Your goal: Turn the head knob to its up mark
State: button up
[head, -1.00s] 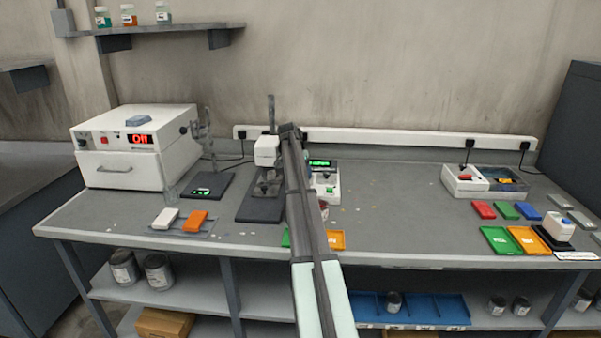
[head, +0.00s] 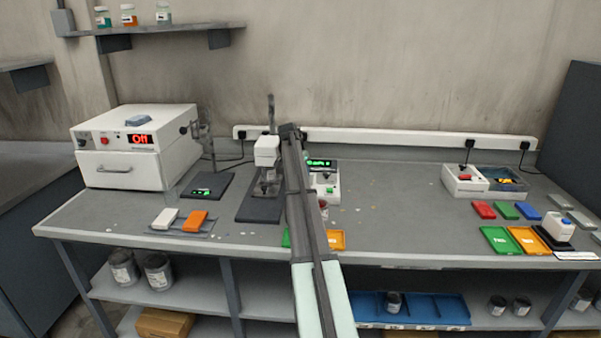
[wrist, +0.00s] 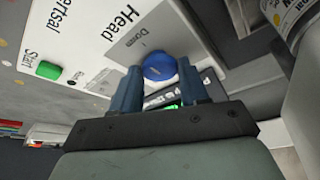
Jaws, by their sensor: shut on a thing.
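The head knob (wrist: 158,66) is a round blue knob on a white panel (wrist: 88,30) printed "Head", with a "Down" mark at its upper left in the wrist view. I cannot read the up mark, and the knob's pointer direction is unclear. My gripper (wrist: 160,76) is shut on the knob, one dark blue finger on each side. In the head view the white control box (head: 328,190) with a green display (head: 319,163) stands partly behind my arm, which hides the knob and fingertips. The machine with a white head (head: 266,150) stands just left of it.
A green Start button (wrist: 48,70) is on the same panel, left of the knob. A white oven-like box (head: 125,168) reads "Off" at the left. Coloured trays (head: 500,241) lie at the right. The bench between control box and trays is mostly clear.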

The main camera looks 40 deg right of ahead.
jog(key=n, duration=0.2)
jog(key=n+t, duration=0.1)
jog(key=n+y, duration=0.1)
jog(key=n, duration=0.1)
jog(key=shift+s+n+t, duration=0.25)
jog(key=shift+n+t, duration=0.05)
jog(key=shift+t, duration=0.1)
jog(key=n, duration=0.2)
jog(key=n+t+y, duration=0.1)
jog(key=n, duration=0.1)
jog(key=n+y, duration=0.1)
jog(key=n, duration=0.1)
jog(key=shift+s+d, duration=0.1)
jog(key=shift+d, duration=0.25)
jog(key=n+y, duration=0.1)
jog(key=n, duration=0.3)
jog(key=n+y, duration=0.1)
jog(key=n, duration=0.1)
jog(key=shift+d+n+y, duration=0.25)
jog(key=shift+n+y, duration=0.05)
jog(key=n+y, duration=0.1)
jog(key=n, duration=0.1)
jog(key=n+y, duration=0.1)
jog(key=n, duration=0.2)
jog(key=shift+d+n+g, duration=0.15)
jog(key=shift+n+g, duration=0.15)
jog(key=o, duration=1.1)
jog(key=shift+c, duration=0.2)
jog(key=shift+r, duration=0.1)
